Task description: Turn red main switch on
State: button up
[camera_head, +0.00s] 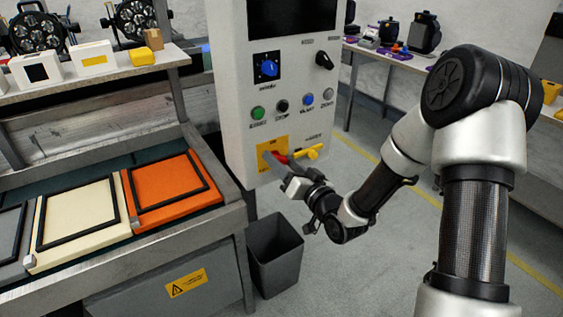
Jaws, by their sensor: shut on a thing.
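The red main switch (279,158) sits on a yellow plate (263,151) low on the front of the grey control cabinet (232,100). Only a small part of its red handle shows. My gripper (284,168) is at the switch, reaching in from the lower right, with its fingers shut on the red handle. The fingers and the wrist hide part of the switch, so its exact position cannot be read.
A yellow lever (308,152) sticks out just right of the switch. Above are several buttons, a blue knob (269,68) and a black knob (324,60). A grey bin (275,257) stands on the floor below. A bench with coloured panels (172,192) is at the left.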

jog(key=m+p, duration=0.1)
jog(key=m, duration=0.5)
jog(key=shift+d+m+p, duration=0.1)
jog(key=shift+m+p, duration=0.2)
jog(key=m+p, duration=0.1)
jog(key=m, duration=0.4)
jog(key=shift+f+p, duration=0.2)
jog(key=shift+p, duration=0.1)
jog(key=shift+m, duration=0.3)
jog(key=o, duration=1.1)
jog(key=shift+c, duration=0.2)
jog(key=p+v, duration=0.3)
jog(key=v, duration=1.4)
